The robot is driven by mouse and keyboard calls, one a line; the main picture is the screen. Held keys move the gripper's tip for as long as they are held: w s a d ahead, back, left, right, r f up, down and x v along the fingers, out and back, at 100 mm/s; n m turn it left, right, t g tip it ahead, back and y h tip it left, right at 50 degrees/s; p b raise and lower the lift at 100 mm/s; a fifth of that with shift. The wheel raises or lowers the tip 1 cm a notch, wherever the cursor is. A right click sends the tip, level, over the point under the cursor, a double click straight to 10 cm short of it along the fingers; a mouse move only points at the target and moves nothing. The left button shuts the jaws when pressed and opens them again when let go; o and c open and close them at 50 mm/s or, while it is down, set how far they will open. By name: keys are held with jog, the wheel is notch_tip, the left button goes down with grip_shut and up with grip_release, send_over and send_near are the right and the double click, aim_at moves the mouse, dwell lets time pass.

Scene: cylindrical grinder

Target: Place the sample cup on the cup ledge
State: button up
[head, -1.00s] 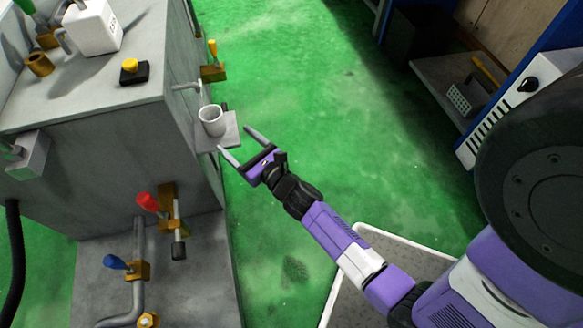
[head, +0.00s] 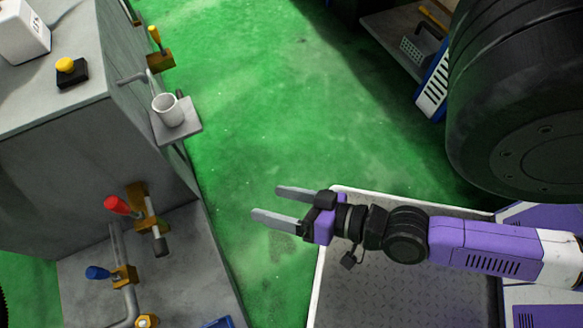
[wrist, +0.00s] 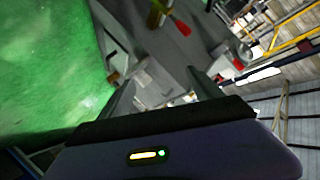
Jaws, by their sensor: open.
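The sample cup (head: 168,109) is a small light-grey cup standing upright on the cup ledge (head: 190,125), a grey plate on the side of the grey machine. A thin spout (head: 132,78) from the machine wall is just behind the cup. My gripper (head: 265,203) is open and empty, to the lower right of the ledge and clearly apart from it. In the wrist view my open fingers (wrist: 158,92) have nothing between them; the cup cannot be made out there.
A red-handled valve (head: 117,205) and a blue-handled valve (head: 97,272) are on the machine's lower left. A yellow-handled valve (head: 155,38) is behind the ledge. A yellow button (head: 66,66) is on top. Green floor (head: 300,110) between is clear.

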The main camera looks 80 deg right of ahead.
jog(key=s+a+r+n+y, duration=0.2)
jog(key=s+r+n, duration=0.1)
jog(key=r+n, duration=0.3)
jog(key=shift+r+n, duration=0.4)
jog(key=shift+n, duration=0.8)
jog(key=shift+s+a, duration=0.1)
notch_tip(320, 180, up, 26)
jog(key=p, duration=2.6)
jog(key=shift+r, duration=0.25)
